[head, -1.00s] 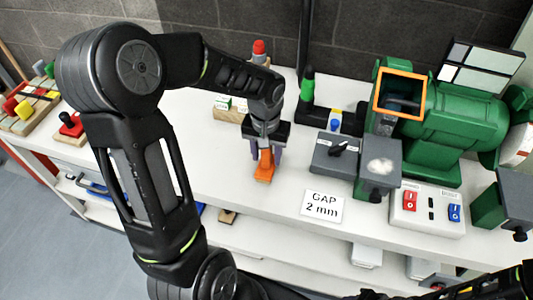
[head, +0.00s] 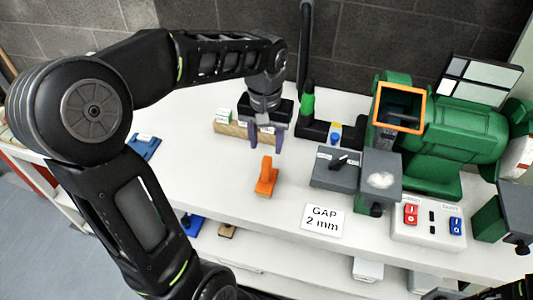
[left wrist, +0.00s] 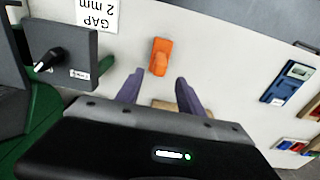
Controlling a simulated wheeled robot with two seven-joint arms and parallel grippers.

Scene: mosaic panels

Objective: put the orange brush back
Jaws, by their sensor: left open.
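The orange brush (head: 267,177) rests on the white bench top, to the left of the GAP 2 mm card. It also shows in the left wrist view (left wrist: 160,56), beyond the fingertips. My left gripper (head: 266,146) is above and behind the brush, its purple fingers apart with nothing between them. In the left wrist view its two fingers (left wrist: 157,84) are spread, clear of the brush. My right gripper is not clearly seen; only a bit of dark arm shows at the bottom right in the head view.
A green grinder (head: 450,125) stands at the right, with a grey switch box (head: 335,168) and a red-and-blue button panel (head: 428,216) before it. A blue item (head: 146,146) lies at the left. Bench space around the brush is clear.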

